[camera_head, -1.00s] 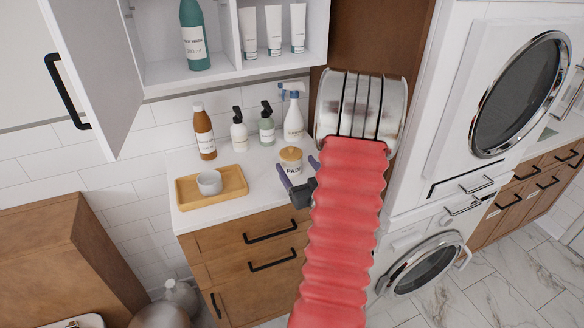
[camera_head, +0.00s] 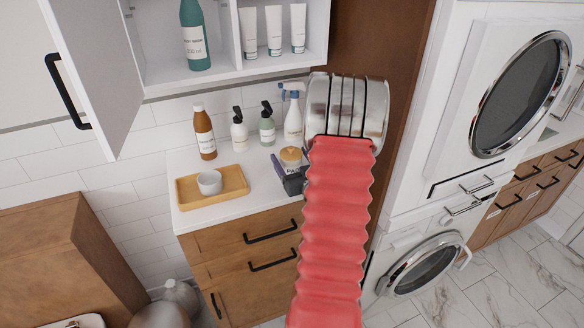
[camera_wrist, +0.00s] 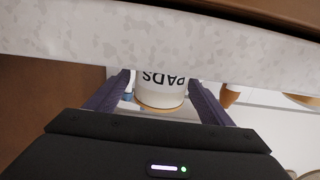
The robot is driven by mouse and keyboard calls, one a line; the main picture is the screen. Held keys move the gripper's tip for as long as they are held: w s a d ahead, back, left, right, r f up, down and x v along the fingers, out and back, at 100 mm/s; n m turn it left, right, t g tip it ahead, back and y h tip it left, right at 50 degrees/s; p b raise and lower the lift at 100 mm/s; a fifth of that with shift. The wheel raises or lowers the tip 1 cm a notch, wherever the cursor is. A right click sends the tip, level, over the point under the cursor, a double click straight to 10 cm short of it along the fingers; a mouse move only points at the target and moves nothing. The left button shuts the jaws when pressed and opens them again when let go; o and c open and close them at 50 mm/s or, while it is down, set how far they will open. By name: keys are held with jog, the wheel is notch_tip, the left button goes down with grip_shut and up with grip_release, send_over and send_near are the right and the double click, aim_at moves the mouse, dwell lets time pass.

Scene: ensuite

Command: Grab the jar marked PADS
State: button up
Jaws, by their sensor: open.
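The jar marked PADS (camera_head: 291,155) stands on the white counter with its tan lid showing; its lower part is hidden behind my gripper in the head view. In the wrist view the white jar (camera_wrist: 160,94) appears upside down, its black lettering readable. My gripper (camera_wrist: 159,82) is open, with one purple finger on each side of the jar. No firm contact can be made out. In the head view, my gripper (camera_head: 289,168) is at the jar's front side, partly hidden by my red arm.
A wooden tray (camera_head: 233,192) with a grey cup (camera_head: 209,182) is left of the jar. Behind stand an amber bottle (camera_head: 204,134), two pump bottles (camera_head: 267,126) and a spray bottle (camera_head: 293,120). An open cabinet (camera_head: 230,71) hangs above. Washing machines stand to the right.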

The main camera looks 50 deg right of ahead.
jog(key=shift+c, duration=0.3)
jog(key=c, duration=1.6)
jog(key=shift+r, duration=5.05)
